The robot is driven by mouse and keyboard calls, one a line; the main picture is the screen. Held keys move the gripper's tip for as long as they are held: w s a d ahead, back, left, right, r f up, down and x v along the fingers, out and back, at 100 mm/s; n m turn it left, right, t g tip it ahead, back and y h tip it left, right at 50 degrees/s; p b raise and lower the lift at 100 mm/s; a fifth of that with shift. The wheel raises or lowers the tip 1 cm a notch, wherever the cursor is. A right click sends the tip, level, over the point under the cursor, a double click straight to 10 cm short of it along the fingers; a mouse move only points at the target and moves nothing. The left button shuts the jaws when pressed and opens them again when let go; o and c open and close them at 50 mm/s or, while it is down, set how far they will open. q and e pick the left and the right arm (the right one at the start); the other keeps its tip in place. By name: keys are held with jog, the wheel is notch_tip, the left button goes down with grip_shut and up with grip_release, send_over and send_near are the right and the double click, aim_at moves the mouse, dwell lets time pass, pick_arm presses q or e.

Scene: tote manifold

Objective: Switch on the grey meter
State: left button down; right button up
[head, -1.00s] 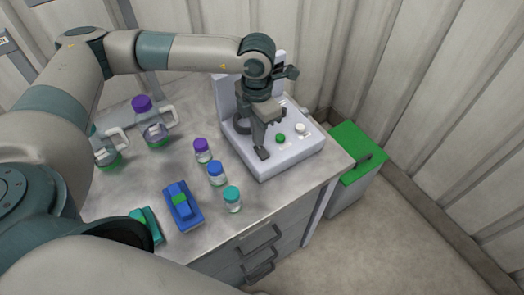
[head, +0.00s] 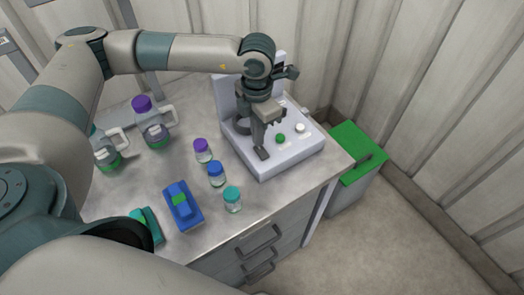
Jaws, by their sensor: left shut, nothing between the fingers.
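The grey meter (head: 289,160) stands at the back right of the bench, a pale box with an upright back panel. A green button (head: 280,139) and a white button (head: 300,128) show on its sloped top. My left gripper (head: 262,153) points down over the front left part of the meter's top, its fingers shut and empty. The fingertips are at or just above the surface; I cannot tell whether they touch. They hide whatever is directly beneath them. The green and white buttons lie to the right of the fingers. My right gripper is not in view.
Small bottles with purple (head: 202,150), blue (head: 216,174) and teal (head: 232,199) caps stand left of the meter. Larger handled bottles (head: 152,125) stand further left. A blue device (head: 183,207) lies near the front. A green-lidded bin (head: 358,150) stands right of the bench (head: 270,204).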

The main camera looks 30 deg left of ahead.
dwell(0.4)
pick_arm(q)
jog(key=shift+f+b, duration=0.9)
dwell(0.5)
jog(key=shift+r, duration=0.2)
notch_tip(320, 180, up, 7)
jog(key=p, duration=0.2)
dwell(0.7)
jog(key=shift+p, duration=0.3)
